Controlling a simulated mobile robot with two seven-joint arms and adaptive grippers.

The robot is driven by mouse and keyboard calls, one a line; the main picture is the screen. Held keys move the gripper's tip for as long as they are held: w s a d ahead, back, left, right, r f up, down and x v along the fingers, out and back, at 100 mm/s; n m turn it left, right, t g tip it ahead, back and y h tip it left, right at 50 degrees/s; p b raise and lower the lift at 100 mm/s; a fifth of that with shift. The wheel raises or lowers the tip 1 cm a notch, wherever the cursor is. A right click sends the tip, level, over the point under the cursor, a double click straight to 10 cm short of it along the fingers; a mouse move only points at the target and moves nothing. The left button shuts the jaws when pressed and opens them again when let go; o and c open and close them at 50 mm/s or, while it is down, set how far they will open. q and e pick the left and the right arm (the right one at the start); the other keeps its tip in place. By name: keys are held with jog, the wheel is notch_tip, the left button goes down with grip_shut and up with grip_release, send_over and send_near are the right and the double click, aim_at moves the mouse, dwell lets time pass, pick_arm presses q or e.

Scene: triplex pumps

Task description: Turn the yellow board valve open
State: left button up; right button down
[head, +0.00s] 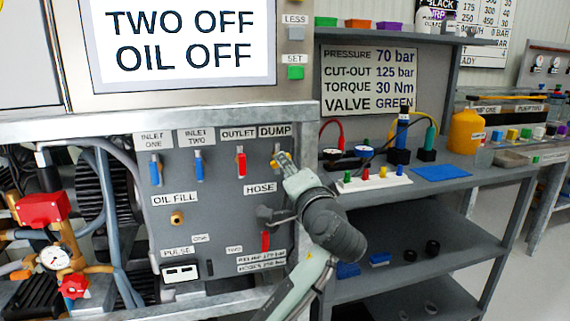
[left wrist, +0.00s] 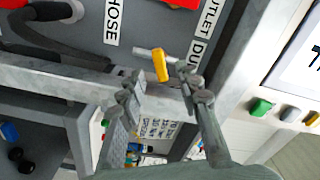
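The yellow board valve handle (left wrist: 160,65) shows in the left wrist view, on a metal stem beside the DUMP label. In the head view, my gripper largely hides this valve below the DUMP label (head: 275,132). My left gripper (left wrist: 158,82) is open, with its two fingers spread on either side of the handle's near end. I cannot tell whether either finger touches it. In the head view, my left gripper (head: 284,161) is up at the board, its arm rising from the bottom. My right gripper is not in view.
Blue valves (head: 156,170) under the inlet labels and a red valve (head: 241,164) under OUTLET sit left of my gripper. A red hose handle (head: 265,241) is below. A grey shelf unit (head: 440,200) with a yellow container (head: 466,132) stands right.

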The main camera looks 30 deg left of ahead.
pick_arm(q)
jog(key=shift+x, duration=1.65)
jog(key=shift+c, duration=0.4)
grip_shut()
